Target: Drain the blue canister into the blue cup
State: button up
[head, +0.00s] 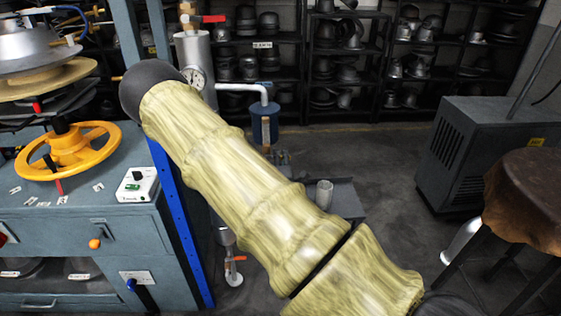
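A dark blue cylindrical container (256,130), which may be the blue canister, stands behind my arm near the shelves. A pale pipe bends down into its top, and a narrow brown piece shows on its front. I cannot make out a blue cup. A grey cylinder (324,195) stands on a dark low surface (346,200) right of my arm; it does not look blue. My arm in its yellowish sleeve crosses the middle and hides much behind it. My gripper is not visible.
A blue-grey workbench (85,225) with a yellow handwheel (68,152) fills the left. A metal tank with a gauge (195,60) stands behind. A grey machine (480,155) and a brown-topped stool (525,195) stand right. Floor between is open. A valve with orange handle (236,259) is low.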

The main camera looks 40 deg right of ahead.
jog(key=v, duration=1.2)
dwell(0.6)
jog(key=s+a+f+m+g+y, duration=0.2)
jog(key=s+a+f, duration=0.2)
jog(key=f, duration=0.3)
jog(key=s+a+f+m+g+y, duration=0.2)
jog(key=s+a+f+g, duration=0.15)
jog(key=f, duration=0.35)
jog(key=s+a+f+m+g+y, duration=0.2)
jog(key=s+a+f, duration=0.2)
jog(key=f, duration=0.3)
jog(key=s+a+f+m+g+y, duration=0.2)
jog(key=s+a+f+g, duration=0.1)
jog(key=s+a, duration=0.5)
jog(key=s+a+f+m+g+y, duration=0.2)
jog(key=s+a+f, duration=0.3)
jog(key=s+a, duration=0.4)
jog(key=shift+a+m+g+y, duration=0.4)
jog(key=shift+a+g+y, duration=0.35)
jog(key=shift+y, duration=0.05)
jog(key=shift+f, duration=0.1)
